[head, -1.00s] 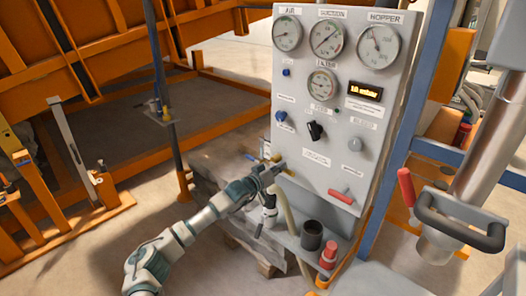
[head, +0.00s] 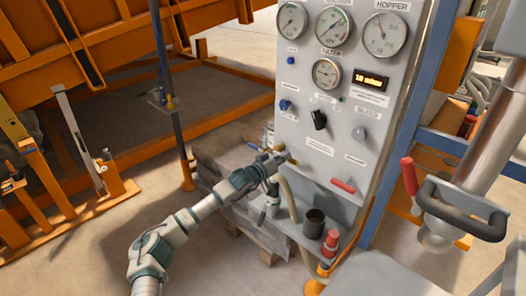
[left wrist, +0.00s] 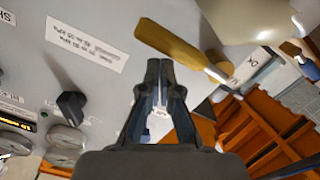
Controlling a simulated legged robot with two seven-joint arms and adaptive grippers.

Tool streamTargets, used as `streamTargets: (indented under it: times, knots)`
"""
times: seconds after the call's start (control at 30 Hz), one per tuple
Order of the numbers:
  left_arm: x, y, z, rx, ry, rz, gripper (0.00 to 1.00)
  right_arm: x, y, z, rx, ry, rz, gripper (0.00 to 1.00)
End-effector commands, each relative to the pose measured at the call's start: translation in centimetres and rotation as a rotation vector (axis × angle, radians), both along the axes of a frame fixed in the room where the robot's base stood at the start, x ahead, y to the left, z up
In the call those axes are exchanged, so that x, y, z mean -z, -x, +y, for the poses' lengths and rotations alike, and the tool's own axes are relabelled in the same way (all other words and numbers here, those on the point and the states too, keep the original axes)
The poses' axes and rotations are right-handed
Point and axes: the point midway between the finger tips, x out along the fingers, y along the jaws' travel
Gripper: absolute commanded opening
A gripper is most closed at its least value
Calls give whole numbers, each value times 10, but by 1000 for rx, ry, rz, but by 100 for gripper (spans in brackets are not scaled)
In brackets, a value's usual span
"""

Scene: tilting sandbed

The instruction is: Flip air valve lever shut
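A yellow lever handle (left wrist: 178,45) on a silver stem crosses the top of the left wrist view, slanting down to the right. It stands in front of the grey control panel (head: 305,105). My left gripper (left wrist: 159,62) has its fingertips together just below the handle in that view. I see no grip on the handle, and cannot tell whether the tips touch it. In the head view my left gripper (head: 276,160) is at the panel's lower left edge, where the lever is too small to make out clearly. My right gripper is out of view.
The panel carries several gauges, a black knob (head: 319,120) and a red lever (head: 342,185). A dark cup (head: 314,223) and a red-topped item (head: 331,242) stand on the shelf below. A thick hose hangs beside the gripper. Orange framing fills the left; open floor lies before it.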

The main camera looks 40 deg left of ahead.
Motion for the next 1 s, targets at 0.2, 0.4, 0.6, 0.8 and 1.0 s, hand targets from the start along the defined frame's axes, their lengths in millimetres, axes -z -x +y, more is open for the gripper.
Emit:
streamTargets:
  times: [0.2,0.4,0.6,0.8,1.0]
  knots:
    - [-36,15,5,-3,1,-13,0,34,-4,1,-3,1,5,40]
    - [-32,58,12,-3,-2,-12,0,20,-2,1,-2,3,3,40]
    - [-34,91,18,-4,-1,-14,0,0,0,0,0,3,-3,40]
    - [-39,107,18,-3,2,-16,0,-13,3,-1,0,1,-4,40]
    - [-41,108,17,-3,2,-19,0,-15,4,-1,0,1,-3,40]
